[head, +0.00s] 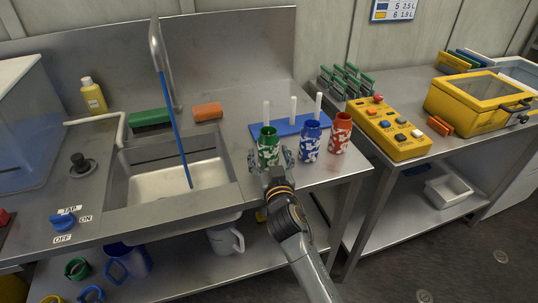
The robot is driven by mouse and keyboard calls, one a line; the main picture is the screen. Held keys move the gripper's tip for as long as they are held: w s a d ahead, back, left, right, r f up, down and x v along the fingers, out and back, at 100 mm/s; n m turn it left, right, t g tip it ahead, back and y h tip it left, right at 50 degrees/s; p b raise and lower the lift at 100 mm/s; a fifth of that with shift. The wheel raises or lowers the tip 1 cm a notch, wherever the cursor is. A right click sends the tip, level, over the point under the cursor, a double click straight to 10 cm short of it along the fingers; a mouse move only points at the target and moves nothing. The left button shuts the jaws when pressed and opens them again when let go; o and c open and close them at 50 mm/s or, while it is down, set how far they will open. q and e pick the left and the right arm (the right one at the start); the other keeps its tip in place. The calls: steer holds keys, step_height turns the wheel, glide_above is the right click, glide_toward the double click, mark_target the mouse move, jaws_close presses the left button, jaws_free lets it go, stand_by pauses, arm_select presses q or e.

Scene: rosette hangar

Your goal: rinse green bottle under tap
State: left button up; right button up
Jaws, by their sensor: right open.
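The green bottle (268,144), with a white camouflage pattern, stands upright on the steel counter right of the sink. My right gripper (270,158) is at the bottle's near side, its open fingers on either side of the lower part. I cannot tell whether they touch it. The tap (157,45) arches over the sink (175,184), and a straight blue stream (178,130) runs from it down into the basin. The blue tap knob (63,222) is at the left, by ON and OFF labels. My left gripper is not in view.
A blue bottle (310,143) and a red bottle (340,133) stand close to the right of the green one. Behind them a blue mat (280,126) bears white upright pegs. A green brush (150,118) and an orange sponge (208,111) lie behind the sink.

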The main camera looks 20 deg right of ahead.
mark_target(269, 140)
steer(key=c, duration=1.1)
steer(key=shift+r+p, duration=2.3)
steer(key=shift+r, duration=0.4)
steer(key=shift+f, duration=0.1)
